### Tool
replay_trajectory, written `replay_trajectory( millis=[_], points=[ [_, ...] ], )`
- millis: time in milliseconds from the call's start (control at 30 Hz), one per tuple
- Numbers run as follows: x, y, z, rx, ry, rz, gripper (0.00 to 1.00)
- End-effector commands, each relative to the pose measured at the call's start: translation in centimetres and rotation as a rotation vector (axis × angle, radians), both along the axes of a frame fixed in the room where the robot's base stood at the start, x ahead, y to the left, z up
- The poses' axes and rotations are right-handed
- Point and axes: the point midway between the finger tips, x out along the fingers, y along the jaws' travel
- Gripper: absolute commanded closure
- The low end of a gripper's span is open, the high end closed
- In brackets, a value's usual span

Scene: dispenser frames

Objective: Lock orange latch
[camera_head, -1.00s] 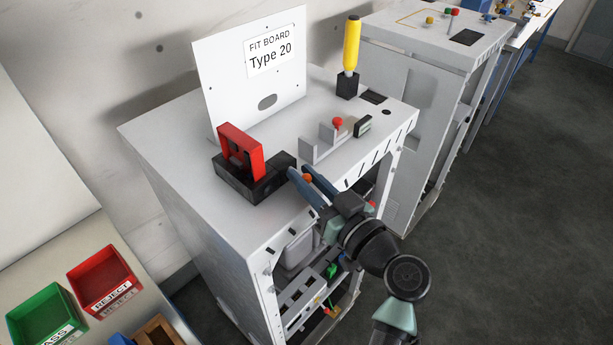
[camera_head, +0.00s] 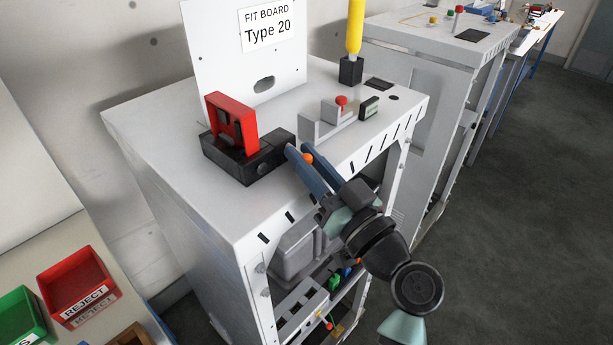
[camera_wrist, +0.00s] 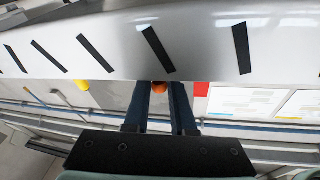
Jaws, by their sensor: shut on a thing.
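The orange latch shows as a small orange knob (camera_head: 308,158) at the front edge of the grey cabinet top, just right of the black block. In the wrist view the orange knob (camera_wrist: 160,87) sits between my two blue fingers. My gripper (camera_head: 298,150) reaches in from the lower right and is shut on the knob, with one finger on each side. The fingers and the cabinet edge hide the rest of the latch, so I cannot tell its angle.
A black block (camera_head: 232,163) with a red frame (camera_head: 232,123) stands left of my fingertips. A grey bracket (camera_head: 322,128) with a red knob (camera_head: 341,100) stands to the right. Behind are the white fit board (camera_head: 215,60) and a yellow handle (camera_head: 355,28).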

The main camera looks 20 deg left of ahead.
Motion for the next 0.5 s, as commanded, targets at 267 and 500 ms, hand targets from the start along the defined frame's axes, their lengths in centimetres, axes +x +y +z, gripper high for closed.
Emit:
replay_trajectory(
  millis=[267,500],
  points=[
    [0.04,-0.12,-0.14,0.034,-0.013,-0.004,1.00],
    [0.03,-0.13,-0.04,0.035,-0.012,-0.004,1.00]
  ],
)
